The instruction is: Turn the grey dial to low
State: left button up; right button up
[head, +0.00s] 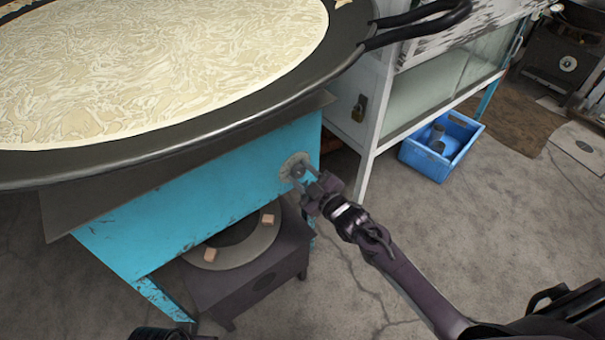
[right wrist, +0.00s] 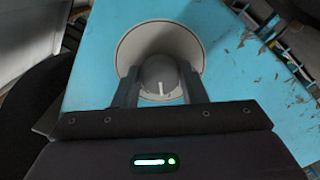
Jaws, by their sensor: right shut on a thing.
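The grey dial (right wrist: 160,76) is a rounded knob with a white mark, set in a pale round plate (right wrist: 137,42) on the blue stand. In the right wrist view its white mark points down, slightly to the right. In the head view the dial (head: 298,171) is small and partly covered by the fingers. My right gripper (right wrist: 160,88) has one finger on each side of the dial and is shut on it; it also shows in the head view (head: 308,180). A dark piece at the head view's bottom edge may be my left arm; its fingers are hidden.
A dark burner (head: 250,285) sits beneath. A glass-sided cabinet (head: 385,90) and a blue crate (head: 425,160) stand to the right. The floor in front is clear.

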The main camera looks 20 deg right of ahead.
dwell(0.3)
jog(key=o, duration=1)
pick_arm(q)
jog(key=shift+s+a+r+g+y+p, duration=0.15)
jog(key=shift+a+r+g+p, duration=0.1)
jog(key=shift+a+p, duration=0.15)
jog(key=shift+s+a+r+g+y+p, duration=0.1)
jog(key=shift+a+r+g+y+p, duration=0.15)
jog(key=shift+a, duration=0.25)
pick_arm(e)
jog(key=v, duration=0.8)
pick_arm(q)
jog(key=shift+s+d+f, duration=0.1)
jog(key=shift+f, duration=0.05)
